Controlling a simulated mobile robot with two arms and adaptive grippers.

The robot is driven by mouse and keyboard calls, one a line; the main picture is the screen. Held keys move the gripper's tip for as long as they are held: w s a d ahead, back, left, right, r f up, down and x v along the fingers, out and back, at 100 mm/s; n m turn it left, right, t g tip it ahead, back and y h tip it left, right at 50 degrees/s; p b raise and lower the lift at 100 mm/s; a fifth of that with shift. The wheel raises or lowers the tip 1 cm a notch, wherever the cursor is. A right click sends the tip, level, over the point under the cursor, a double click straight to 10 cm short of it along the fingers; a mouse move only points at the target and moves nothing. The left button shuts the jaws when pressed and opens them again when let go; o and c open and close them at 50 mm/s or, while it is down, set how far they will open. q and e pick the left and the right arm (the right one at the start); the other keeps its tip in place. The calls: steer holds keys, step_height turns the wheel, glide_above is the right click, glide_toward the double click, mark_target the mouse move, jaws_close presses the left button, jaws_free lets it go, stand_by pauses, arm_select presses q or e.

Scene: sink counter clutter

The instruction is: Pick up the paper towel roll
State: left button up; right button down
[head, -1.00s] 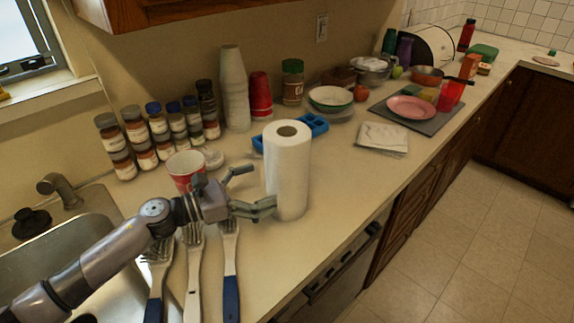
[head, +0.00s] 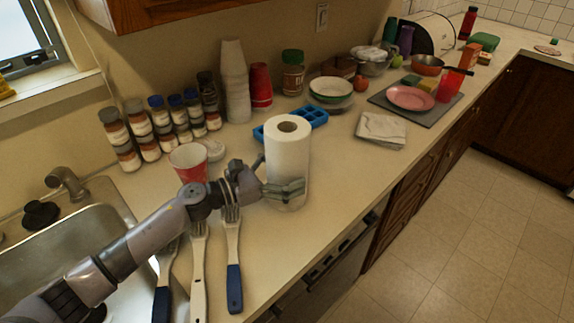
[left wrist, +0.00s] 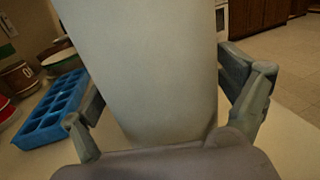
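The white paper towel roll (head: 288,147) stands upright on the counter, right of the sink. My left gripper (head: 274,175) is at its lower half, with the near finger across the front of the roll and the far finger mostly hidden behind it. In the left wrist view the roll (left wrist: 150,70) fills the middle, between the two fingers of the left gripper (left wrist: 165,90). Both fingers are very close to its sides; I cannot tell whether they press on it. My right gripper is not in view.
Brushes (head: 233,260) lie below my left arm. A red and white cup (head: 188,163) stands just behind it. A blue tray (head: 308,120) lies behind the roll. Folded cloths (head: 381,129) lie to the right. The sink (head: 75,240) is left; the counter's front edge is close by.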

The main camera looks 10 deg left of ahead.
arm_select(q)
steer(key=c, duration=1)
steer(key=shift+c, duration=0.2)
